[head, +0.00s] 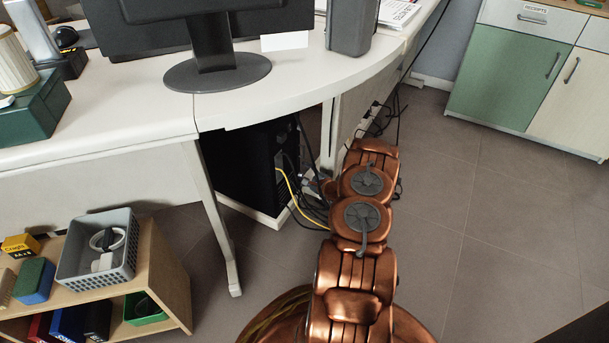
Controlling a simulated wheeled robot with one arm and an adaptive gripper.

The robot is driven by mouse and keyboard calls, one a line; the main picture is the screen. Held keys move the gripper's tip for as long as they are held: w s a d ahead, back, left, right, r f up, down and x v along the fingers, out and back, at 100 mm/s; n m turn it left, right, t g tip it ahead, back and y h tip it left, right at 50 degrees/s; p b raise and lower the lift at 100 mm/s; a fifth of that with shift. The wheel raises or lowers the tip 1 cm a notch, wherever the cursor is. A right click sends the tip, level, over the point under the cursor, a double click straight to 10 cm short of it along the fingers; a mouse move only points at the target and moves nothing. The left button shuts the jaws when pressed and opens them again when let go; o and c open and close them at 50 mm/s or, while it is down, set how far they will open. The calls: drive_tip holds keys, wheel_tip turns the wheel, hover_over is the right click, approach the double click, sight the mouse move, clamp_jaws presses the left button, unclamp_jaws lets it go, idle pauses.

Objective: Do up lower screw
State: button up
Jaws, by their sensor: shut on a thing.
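The black computer tower (240,168) stands on a low white base under the desk. Its back faces right, with a yellow cable and several dark cables at it. The lower screw is too small or hidden to make out. My copper arm reaches from the bottom of the head view to the space beside the tower's back. My gripper (311,185) is small and partly hidden among the cables there. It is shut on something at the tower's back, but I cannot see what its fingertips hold.
The white desk (120,100) overhangs the tower, and its leg (215,215) stands in front. Dark cables (397,120) hang right of my arm. A wooden shelf (165,275) with a grey basket (98,262) is at lower left. The tiled floor (510,230) at right is clear.

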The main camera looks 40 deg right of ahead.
drive_tip(key=shift+o, duration=1.3)
drive_tip(key=shift+w+a+r+n+y, duration=0.2)
drive_tip(key=shift+w+a+r, duration=0.1)
drive_tip(key=shift+w+r, duration=0.15)
drive_tip(key=shift+w+a+r+n+y, duration=0.1)
drive_tip(key=shift+w+a+r+y, duration=0.15)
drive_tip(key=shift+w, duration=0.3)
drive_tip(key=shift+p, duration=0.7)
drive_tip(key=shift+s, duration=0.1)
drive_tip(key=shift+s+a+f+p, duration=0.1)
drive_tip(key=shift+s+f+p, duration=0.15)
drive_tip(key=shift+p, duration=0.35)
drive_tip(key=shift+c, duration=1.2)
drive_tip(key=shift+s+a+f+m+g+p, duration=0.1)
drive_tip(key=shift+s+f+m+g+p, duration=0.3)
drive_tip(key=shift+s+f+m+p, duration=0.25)
clamp_jaws()
drive_tip(key=shift+s+y+b, duration=0.2)
drive_tip(key=shift+y+b, duration=0.05)
drive_tip(key=shift+b, duration=0.15)
drive_tip(key=shift+s+d+m+g+y, duration=0.1)
drive_tip(key=shift+d+m+g+y, duration=0.25)
drive_tip(key=shift+m, duration=0.3)
drive_tip(key=shift+s+d+f, duration=0.1)
drive_tip(key=shift+s+f, duration=0.05)
drive_tip(key=shift+s, duration=0.05)
drive_tip(key=shift+b, duration=0.3)
